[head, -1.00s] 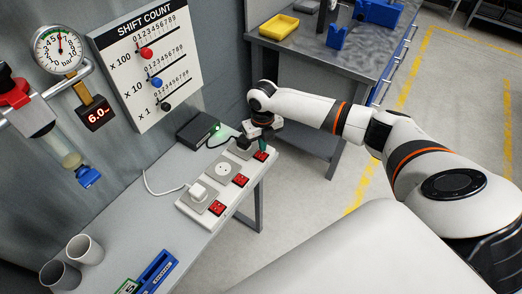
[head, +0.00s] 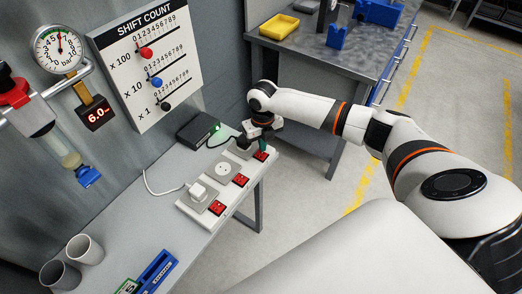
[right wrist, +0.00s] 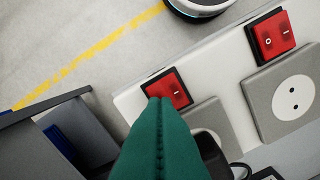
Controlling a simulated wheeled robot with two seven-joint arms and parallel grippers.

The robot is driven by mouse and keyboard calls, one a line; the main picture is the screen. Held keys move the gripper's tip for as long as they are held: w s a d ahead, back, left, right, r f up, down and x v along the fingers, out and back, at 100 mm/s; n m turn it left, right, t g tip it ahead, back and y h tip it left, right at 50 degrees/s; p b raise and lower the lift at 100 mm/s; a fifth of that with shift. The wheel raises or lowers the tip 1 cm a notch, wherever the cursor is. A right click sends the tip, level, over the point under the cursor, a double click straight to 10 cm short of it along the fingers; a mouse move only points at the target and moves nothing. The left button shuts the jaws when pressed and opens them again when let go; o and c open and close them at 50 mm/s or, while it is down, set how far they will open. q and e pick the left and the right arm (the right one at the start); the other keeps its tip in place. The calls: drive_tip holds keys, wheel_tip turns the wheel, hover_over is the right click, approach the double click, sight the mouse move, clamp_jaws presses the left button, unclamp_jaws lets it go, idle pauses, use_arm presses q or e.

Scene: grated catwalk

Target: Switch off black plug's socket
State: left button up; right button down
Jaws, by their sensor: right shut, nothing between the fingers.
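A white power strip (head: 226,192) on the narrow grey bench has three sockets, each with a red rocker switch. The black plug (right wrist: 213,156) sits in the far socket, partly behind my fingers in the right wrist view. Its red switch (head: 261,156) also shows in the right wrist view (right wrist: 177,88), with a "I" mark visible and its other end hidden by my fingertips. My right gripper (head: 261,145) is shut and empty, its green fingertips (right wrist: 160,101) at that switch; I cannot tell whether they touch. My left gripper is out of view.
The middle socket (head: 222,169) is empty, with a red switch (head: 241,180). A white plug (head: 198,191) fills the near socket, beside its switch (head: 217,208). A black box with a green light (head: 199,129) stands behind the strip. Two cups (head: 84,249) stand at the near left.

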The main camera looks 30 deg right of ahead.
drive_tip(key=shift+s+f+b, duration=0.1)
drive_tip(key=shift+f+b, duration=0.45)
drive_tip(key=shift+f, duration=0.45)
idle(0.3)
drive_tip(key=shift+r+p, duration=0.75)
drive_tip(key=shift+p, duration=0.1)
wheel_tip(320, 180, up, 6)
drive_tip(key=p, duration=0.5)
drive_tip(key=shift+f, duration=0.1)
drive_tip(key=shift+f, duration=0.1)
